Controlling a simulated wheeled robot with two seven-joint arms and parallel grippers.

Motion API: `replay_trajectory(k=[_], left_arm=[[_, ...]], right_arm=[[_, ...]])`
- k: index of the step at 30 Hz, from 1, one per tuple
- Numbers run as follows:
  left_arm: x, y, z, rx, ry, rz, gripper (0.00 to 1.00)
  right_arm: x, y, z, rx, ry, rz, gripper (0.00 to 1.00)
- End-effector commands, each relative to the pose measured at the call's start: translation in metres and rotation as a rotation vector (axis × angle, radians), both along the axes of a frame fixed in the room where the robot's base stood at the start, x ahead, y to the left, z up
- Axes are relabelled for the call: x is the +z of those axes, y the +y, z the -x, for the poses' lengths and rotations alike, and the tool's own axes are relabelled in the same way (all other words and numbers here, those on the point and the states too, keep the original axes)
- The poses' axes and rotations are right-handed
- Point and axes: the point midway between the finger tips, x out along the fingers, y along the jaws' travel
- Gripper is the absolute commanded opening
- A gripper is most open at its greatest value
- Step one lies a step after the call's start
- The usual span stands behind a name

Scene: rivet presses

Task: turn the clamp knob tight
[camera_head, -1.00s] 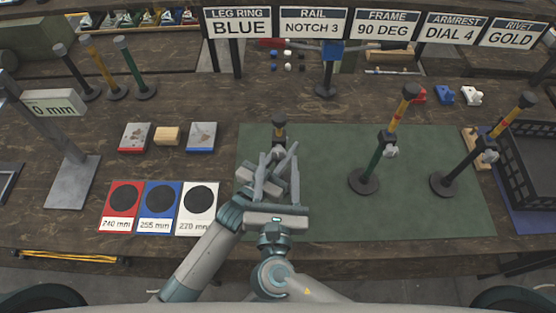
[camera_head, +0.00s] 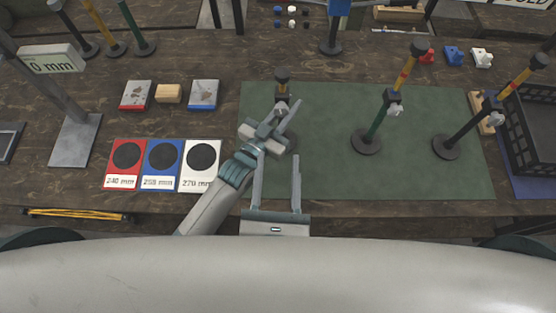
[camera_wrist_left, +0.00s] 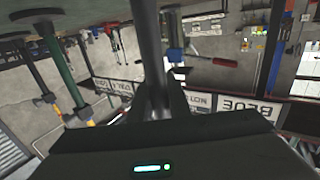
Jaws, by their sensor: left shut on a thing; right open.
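In the left wrist view the dark post (camera_wrist_left: 147,35) runs between the fingers. The base is partly hidden by the gripper. My right gripper (camera_head: 277,157) is open and empty, nearer the front of the mat, with its fingers pointing at the stand and apart from it.
Two taller stands with clamps, a green one (camera_head: 377,122) and a dark one (camera_head: 470,132), are to the right. A black crate (camera_head: 530,125) is at the far right. Red, blue and white pads (camera_head: 163,180) are on the left. The mat between the stands is clear.

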Motion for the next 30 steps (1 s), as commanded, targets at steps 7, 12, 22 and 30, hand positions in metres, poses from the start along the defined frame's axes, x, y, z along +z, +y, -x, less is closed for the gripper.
replay_trajectory(k=[7, 12, 22, 30], left_arm=[[0.001, 0.0, 0.0, 0.0, -0.003, 0.002, 0.34], [0.001, 0.0, 0.0, 0.0, -0.002, 0.001, 0.39], [-0.001, 0.004, 0.006, 0.0, 0.001, -0.001, 0.39], [-0.001, 0.022, 0.035, 0.0, 0.002, -0.001, 0.39]], right_arm=[[0.0, 0.0, 0.0, 0.0, 0.0, 0.0, 0.47], [0.0, 0.0, 0.0, 0.0, 0.0, 0.0, 0.47], [0.0, 0.0, 0.0, 0.0, 0.0, 0.0, 0.47], [0.0, 0.0, 0.0, 0.0, 0.0, 0.0, 0.47]])
